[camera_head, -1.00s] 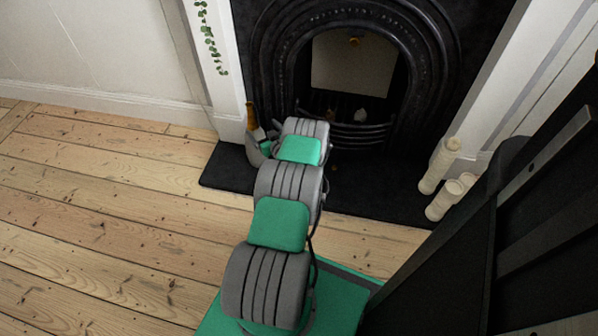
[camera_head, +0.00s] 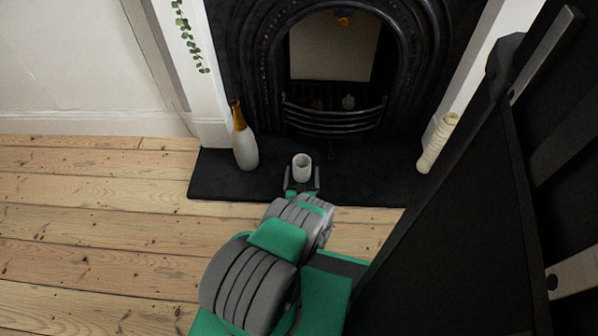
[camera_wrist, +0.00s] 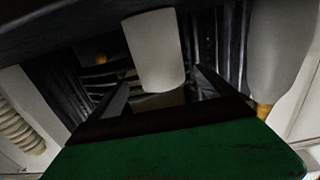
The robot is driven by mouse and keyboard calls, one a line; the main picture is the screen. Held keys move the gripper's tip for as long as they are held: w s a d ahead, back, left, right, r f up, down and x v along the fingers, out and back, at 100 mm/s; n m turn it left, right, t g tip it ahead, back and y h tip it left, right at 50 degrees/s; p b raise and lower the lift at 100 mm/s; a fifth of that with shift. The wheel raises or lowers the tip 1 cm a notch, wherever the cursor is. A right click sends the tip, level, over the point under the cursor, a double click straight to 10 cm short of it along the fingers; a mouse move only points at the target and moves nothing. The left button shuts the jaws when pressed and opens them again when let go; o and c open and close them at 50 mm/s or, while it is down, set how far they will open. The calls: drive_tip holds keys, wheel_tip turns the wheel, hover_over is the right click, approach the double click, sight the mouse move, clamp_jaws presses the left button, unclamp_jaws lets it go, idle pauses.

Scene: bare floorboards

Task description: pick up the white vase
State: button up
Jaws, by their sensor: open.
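A small plain white cylindrical vase (camera_head: 302,171) with an open top is at the middle of the black hearth. My gripper (camera_head: 302,181) is open, with one finger on each side of the vase's near part. In the wrist view the white vase (camera_wrist: 155,52) appears between and beyond the two dark fingertips (camera_wrist: 162,80); gaps show at both sides, and I cannot tell whether either finger touches it. A second, taller vase (camera_head: 245,150) with a white body and an amber neck stands to the left, and it also shows at the right of the wrist view (camera_wrist: 277,45).
The black hearth (camera_head: 225,185) lies before a cast-iron fireplace with a curved grate (camera_head: 333,120). A large dark panel (camera_head: 450,220) closes off the right. Bare floorboards (camera_head: 90,220) are clear at left.

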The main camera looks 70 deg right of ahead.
sight(302, 155)
drive_tip(key=b+x, duration=0.2)
drive_tip(key=x, duration=0.1)
drive_tip(key=b+x, duration=0.1)
drive_tip(key=x, duration=0.3)
drive_tip(key=shift+w+r+b, duration=0.15)
drive_tip(key=shift+w+b, duration=0.05)
drive_tip(key=shift+b, duration=0.2)
drive_tip(key=shift+d+r, duration=0.25)
drive_tip(key=shift+d, duration=0.15)
drive_tip(key=c, duration=1.8)
drive_tip(key=shift+r, duration=0.1)
